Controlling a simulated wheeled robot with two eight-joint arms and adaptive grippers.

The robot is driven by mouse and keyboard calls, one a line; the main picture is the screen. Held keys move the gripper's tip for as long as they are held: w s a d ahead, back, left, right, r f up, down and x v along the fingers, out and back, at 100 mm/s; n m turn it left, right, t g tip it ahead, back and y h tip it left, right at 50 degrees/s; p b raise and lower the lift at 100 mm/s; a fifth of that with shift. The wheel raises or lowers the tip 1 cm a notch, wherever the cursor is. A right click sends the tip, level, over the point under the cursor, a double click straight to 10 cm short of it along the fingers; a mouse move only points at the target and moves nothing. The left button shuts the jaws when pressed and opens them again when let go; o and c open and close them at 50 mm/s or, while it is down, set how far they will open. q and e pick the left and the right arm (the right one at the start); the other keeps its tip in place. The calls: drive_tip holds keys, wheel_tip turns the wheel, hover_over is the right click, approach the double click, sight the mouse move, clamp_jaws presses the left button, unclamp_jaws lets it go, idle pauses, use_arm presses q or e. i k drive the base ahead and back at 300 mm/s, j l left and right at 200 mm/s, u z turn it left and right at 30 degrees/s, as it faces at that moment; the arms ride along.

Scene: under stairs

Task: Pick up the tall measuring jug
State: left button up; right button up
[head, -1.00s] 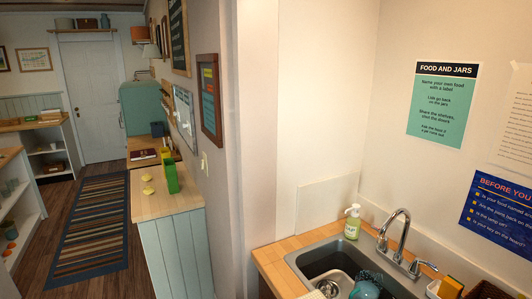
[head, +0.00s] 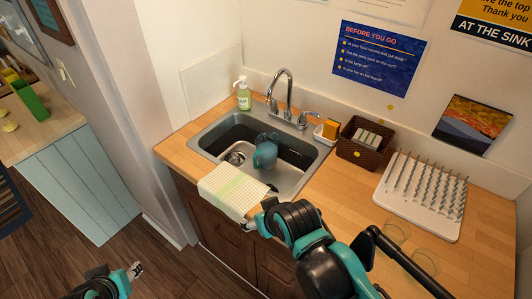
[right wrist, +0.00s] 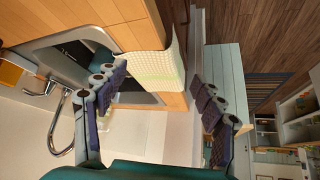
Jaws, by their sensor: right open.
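No tall measuring jug can be made out with certainty.
A checked cloth (head: 230,188) hangs over the sink's front edge. Behind are a soap bottle (head: 243,95) and tap (head: 285,95). To the right are a sponge (head: 329,128), brown basket (head: 362,155), white drying rack (head: 418,222) and clear round-rimmed glassware (head: 396,231) beside my arm.

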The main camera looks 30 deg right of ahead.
sight(265, 158)
drive_tip(key=k+l+z, duration=0.15)
drive_tip(key=k+z, duration=0.35)
drive_tip(key=k, duration=0.15)
drive_tip(key=z, duration=0.4)
drive_tip(key=i+j+z, duration=0.1)
drive_tip(key=z, duration=0.35)
drive_tip(key=j+z, duration=0.2)
drive_tip(key=z, duration=0.2)
drive_tip(key=i+j+z, duration=0.1)
drive_tip(key=z, duration=0.35)
drive_tip(key=j+z, duration=0.15)
drive_tip(key=z, duration=0.25)
drive_tip(key=j, duration=1.25)
drive_tip(key=z, duration=0.05)
